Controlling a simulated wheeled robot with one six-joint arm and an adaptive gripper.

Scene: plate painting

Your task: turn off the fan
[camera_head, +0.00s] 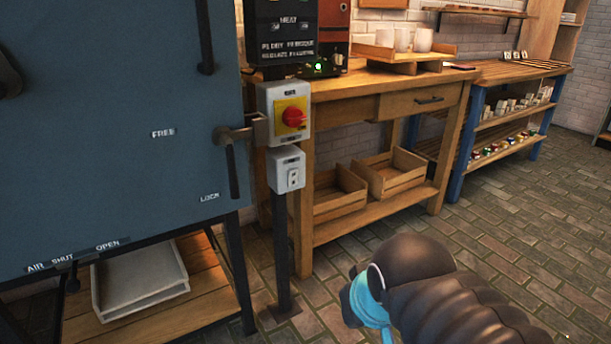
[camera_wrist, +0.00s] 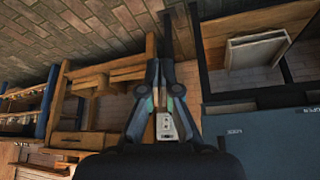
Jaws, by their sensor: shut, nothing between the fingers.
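No fan itself can be made out. A grey box with a small switch plate (camera_head: 292,178) is on a dark post, below a grey box with a red rotary knob (camera_head: 293,117) on a yellow plate. Their small labels are unreadable here. In the wrist view my gripper (camera_wrist: 161,64) is shut and empty. The lower switch box (camera_wrist: 165,125) shows upside down between its finger linkages, apart from the fingertips as far as I can tell. In the head view my dark arm is at lower right; the fingers cannot be made out there.
A blue-grey kiln door (camera_head: 120,170) with a protruding handle (camera_head: 232,133) stands left of the switches. A wooden workbench (camera_head: 380,100) with crates below is behind them. A black unit with a green light (camera_head: 320,67) sits on it. The brick floor (camera_head: 500,255) is clear at right.

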